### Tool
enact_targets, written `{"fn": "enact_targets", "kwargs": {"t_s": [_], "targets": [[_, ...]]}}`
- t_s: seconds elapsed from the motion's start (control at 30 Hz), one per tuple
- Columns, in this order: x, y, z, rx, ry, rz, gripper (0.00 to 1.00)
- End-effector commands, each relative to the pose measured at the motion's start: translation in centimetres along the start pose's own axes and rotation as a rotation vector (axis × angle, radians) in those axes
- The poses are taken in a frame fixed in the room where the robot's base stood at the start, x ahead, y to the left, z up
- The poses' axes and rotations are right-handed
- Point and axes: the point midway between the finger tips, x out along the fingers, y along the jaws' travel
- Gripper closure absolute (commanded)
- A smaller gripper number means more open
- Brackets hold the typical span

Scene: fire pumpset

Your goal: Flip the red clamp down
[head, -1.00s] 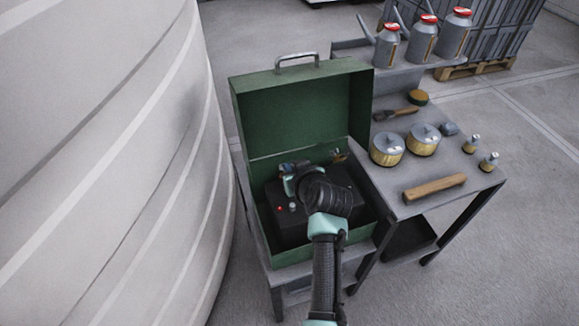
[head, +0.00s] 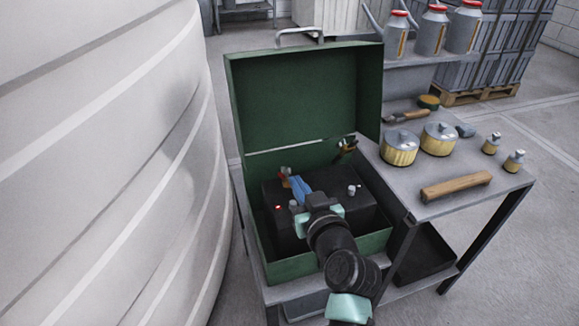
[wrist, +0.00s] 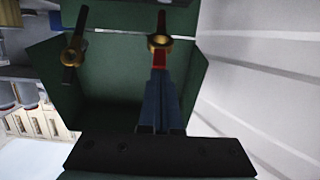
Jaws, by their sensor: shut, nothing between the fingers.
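The red clamp (head: 285,172) stands at the back left of the black battery, inside the open green box (head: 308,267). Whether the fingertips touch the clamp is unclear. The battery (head: 345,212) has a red-marked post at left and a pale post at right.
A black clamp (head: 346,147) stands up at the back right of the battery; it also shows in the wrist view (wrist: 74,50). The raised lid (head: 305,95) stands behind. A large white tank (head: 100,160) is close at left. The table at right holds filters and a wooden bar (head: 456,186).

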Motion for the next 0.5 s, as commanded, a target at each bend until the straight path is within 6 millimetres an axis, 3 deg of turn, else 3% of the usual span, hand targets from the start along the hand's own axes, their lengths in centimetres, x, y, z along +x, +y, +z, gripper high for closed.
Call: {"fn": "enact_targets", "kwargs": {"t_s": [0.03, 0.5], "targets": [[0.1, 0.0, 1.5, 0.0, 0.02, 0.001, 1.0], [-0.3, 0.0, 4.4, -0.001, 0.203, 0.0, 1.0]]}}
